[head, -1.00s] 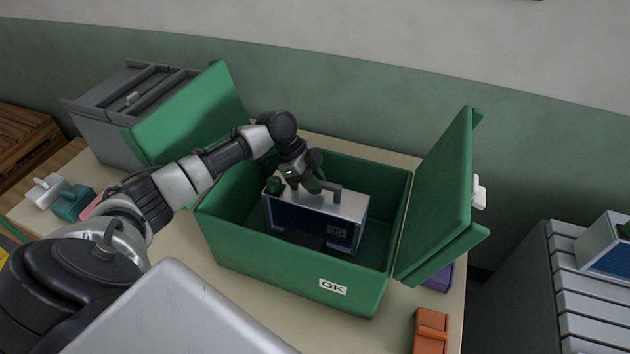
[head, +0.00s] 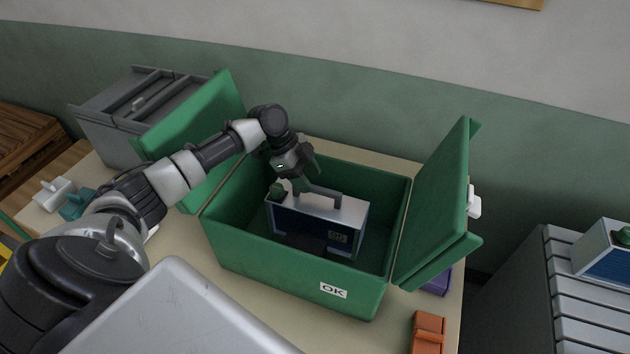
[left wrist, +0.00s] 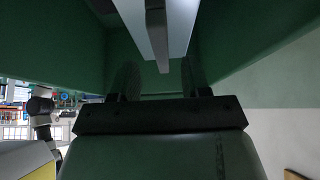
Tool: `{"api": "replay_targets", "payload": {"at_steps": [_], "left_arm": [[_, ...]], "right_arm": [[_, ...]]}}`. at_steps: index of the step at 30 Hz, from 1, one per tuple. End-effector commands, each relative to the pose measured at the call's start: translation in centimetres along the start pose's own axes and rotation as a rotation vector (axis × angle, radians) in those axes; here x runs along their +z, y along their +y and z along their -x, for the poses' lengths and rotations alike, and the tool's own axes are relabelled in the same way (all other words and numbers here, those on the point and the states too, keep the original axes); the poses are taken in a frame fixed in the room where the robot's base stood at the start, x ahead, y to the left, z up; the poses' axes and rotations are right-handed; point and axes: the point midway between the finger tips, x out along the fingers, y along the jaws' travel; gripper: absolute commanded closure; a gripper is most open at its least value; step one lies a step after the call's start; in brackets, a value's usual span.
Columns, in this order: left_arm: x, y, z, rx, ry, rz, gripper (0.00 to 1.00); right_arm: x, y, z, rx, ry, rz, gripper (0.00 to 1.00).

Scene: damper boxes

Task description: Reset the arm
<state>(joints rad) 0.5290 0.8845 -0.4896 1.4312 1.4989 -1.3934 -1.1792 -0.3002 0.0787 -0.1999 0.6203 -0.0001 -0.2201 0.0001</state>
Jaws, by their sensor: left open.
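My left gripper (head: 305,178) is open, above the left part of the green box marked OK (head: 285,280). Just below it, inside the box, stands a blue and silver damper unit (head: 345,213) with a grey handle on top and a green knob at its left end. The handle shows clear of most of the gripper; whether a fingertip touches it I cannot tell. In the left wrist view the two fingers are apart (left wrist: 158,80), with the grey handle (left wrist: 157,35) ahead between them. My right gripper is not in view.
The box's two green lids stand open, left (head: 205,120) and right (head: 440,210). A grey cabinet (head: 125,110) is behind left. Orange (head: 429,335) and teal (head: 76,204) blocks lie on the table. Another damper unit (head: 605,250) rests on a slatted grey surface at right.

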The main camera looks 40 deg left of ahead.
Motion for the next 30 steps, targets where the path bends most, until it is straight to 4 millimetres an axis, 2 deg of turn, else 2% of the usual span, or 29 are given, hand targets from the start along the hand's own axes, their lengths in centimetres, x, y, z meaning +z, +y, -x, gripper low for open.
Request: {"api": "replay_targets", "payload": {"at_steps": [1,7,12,20,30], "left_arm": [[-0.3,0.0,1.8,-0.002,-0.001,0.002,0.53],[-0.3,-0.1,5.2,-0.003,0.001,0.001,0.53],[-0.2,-0.1,6.5,-0.003,0.001,-0.001,0.53],[-0.2,-0.1,6.9,-0.004,0.002,-0.002,0.53],[-3.0,-0.1,11.1,-0.004,0.003,-0.002,0.53]], "right_arm": [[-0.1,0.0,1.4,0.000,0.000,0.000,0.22],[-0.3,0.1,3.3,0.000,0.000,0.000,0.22],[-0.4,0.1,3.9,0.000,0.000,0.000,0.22],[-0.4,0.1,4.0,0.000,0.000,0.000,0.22],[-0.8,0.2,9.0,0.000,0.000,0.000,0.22]]}}
